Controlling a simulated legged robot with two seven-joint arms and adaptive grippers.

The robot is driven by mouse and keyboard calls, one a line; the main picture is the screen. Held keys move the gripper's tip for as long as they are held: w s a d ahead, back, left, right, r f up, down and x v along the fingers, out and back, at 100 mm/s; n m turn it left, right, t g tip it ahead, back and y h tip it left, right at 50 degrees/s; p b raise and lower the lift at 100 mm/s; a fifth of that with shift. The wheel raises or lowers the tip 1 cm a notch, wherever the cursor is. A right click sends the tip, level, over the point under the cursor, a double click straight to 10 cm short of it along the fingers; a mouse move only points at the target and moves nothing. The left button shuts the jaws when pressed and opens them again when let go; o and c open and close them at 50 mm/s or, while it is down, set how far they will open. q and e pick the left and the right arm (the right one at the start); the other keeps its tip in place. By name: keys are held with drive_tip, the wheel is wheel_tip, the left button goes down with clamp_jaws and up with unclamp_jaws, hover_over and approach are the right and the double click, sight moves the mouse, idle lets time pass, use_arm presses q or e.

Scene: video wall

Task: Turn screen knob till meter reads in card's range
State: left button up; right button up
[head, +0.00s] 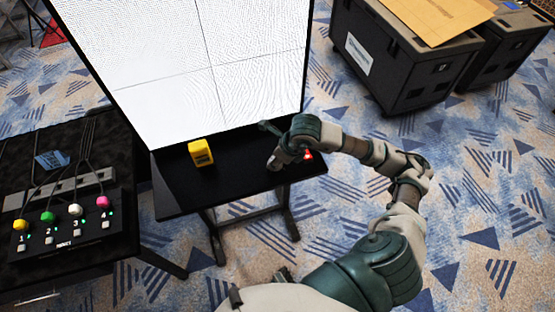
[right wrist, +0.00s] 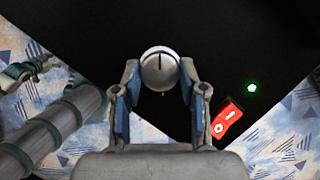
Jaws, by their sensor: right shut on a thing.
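In the right wrist view my right gripper (right wrist: 160,90) is shut on this knob, one finger on each side. In the head view this gripper (head: 275,163) is at the table's right part, and the arm hides the knob. A small yellow object (head: 201,153) stands on the same table, left of the gripper; I cannot tell whether it is the meter, and I can read nothing on it. I cannot make out a card. My left gripper is not in view.
A red switch (right wrist: 228,118) and a green light (right wrist: 252,88) are right of the knob. The large white screen (head: 190,60) stands behind the table. At left is a control box (head: 65,240) with coloured knobs and cables. Black cases (head: 400,60) stand at back right.

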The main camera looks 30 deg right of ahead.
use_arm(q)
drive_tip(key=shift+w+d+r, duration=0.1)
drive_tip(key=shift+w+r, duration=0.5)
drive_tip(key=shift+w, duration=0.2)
use_arm(e)
drive_tip(key=shift+w+r+m+h, duration=0.1)
drive_tip(key=shift+m+h, duration=0.4)
drive_tip(key=shift+m, duration=0.7)
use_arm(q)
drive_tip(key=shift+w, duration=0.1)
use_arm(e)
drive_tip(key=o, duration=0.9)
drive_tip(key=shift+r, duration=0.1)
drive_tip(key=shift+c, duration=0.2)
drive_tip(key=shift+o, duration=1.3)
drive_tip(key=shift+w, duration=0.1)
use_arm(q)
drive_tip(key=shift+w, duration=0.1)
use_arm(e)
drive_tip(key=shift+w, duration=0.1)
use_arm(q)
drive_tip(key=shift+b, duration=0.3)
use_arm(e)
drive_tip(key=v, duration=1.1)
drive_tip(key=shift+s+r, duration=0.15)
drive_tip(key=shift+s, duration=0.15)
drive_tip(key=shift+d, duration=0.1)
